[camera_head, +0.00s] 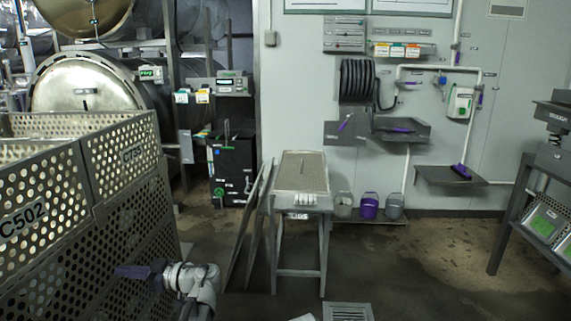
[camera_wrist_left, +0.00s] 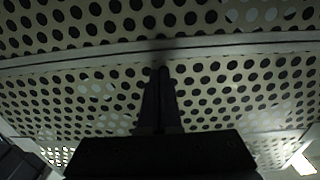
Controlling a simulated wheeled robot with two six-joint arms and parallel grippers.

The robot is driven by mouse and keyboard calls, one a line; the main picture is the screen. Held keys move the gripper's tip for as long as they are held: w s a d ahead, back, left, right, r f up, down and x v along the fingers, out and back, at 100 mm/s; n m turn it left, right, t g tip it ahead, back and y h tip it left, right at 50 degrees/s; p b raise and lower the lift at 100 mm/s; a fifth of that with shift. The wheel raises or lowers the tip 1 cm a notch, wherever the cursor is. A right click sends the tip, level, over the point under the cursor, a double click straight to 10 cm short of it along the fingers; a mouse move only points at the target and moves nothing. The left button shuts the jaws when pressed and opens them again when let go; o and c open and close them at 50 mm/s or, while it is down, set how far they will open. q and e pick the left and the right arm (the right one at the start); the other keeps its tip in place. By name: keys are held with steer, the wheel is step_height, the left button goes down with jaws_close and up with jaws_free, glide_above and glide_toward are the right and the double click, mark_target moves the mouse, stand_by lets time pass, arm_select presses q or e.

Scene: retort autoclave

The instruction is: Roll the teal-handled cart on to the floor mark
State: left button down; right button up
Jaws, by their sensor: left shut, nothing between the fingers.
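Large perforated metal baskets (camera_head: 120,215) fill the left of the head view, stacked and labelled, one reading C502. No teal handle shows, and I cannot tell whether a cart is under them. My left gripper (camera_head: 122,271) is shut and empty, its dark fingers pointing left at the lower basket's perforated side. In the left wrist view the shut fingers (camera_wrist_left: 162,72) lie in front of a perforated wall (camera_wrist_left: 225,85), close to it; I cannot tell whether they touch. No floor mark is clearly visible. My right gripper is out of view.
A narrow metal stand (camera_head: 324,222) with a grey top stands mid-floor, with panels leaning at its left. A floor grate (camera_head: 348,312) lies in front. Buckets (camera_head: 368,207) stand by the back wall. A metal rack (camera_head: 520,205) is at the right. Floor between stand and rack is clear.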

arm_select(q)
steer(key=shift+a, duration=0.15)
steer(key=shift+a, duration=0.3)
steer(key=shift+w+a+r, duration=0.1)
steer(key=shift+a, duration=0.1)
steer(key=shift+a, duration=1.7)
glide_toward(111, 269)
steer(key=shift+w+a+f, duration=0.45)
steer(key=shift+w+f, duration=0.1)
steer(key=shift+f, duration=0.05)
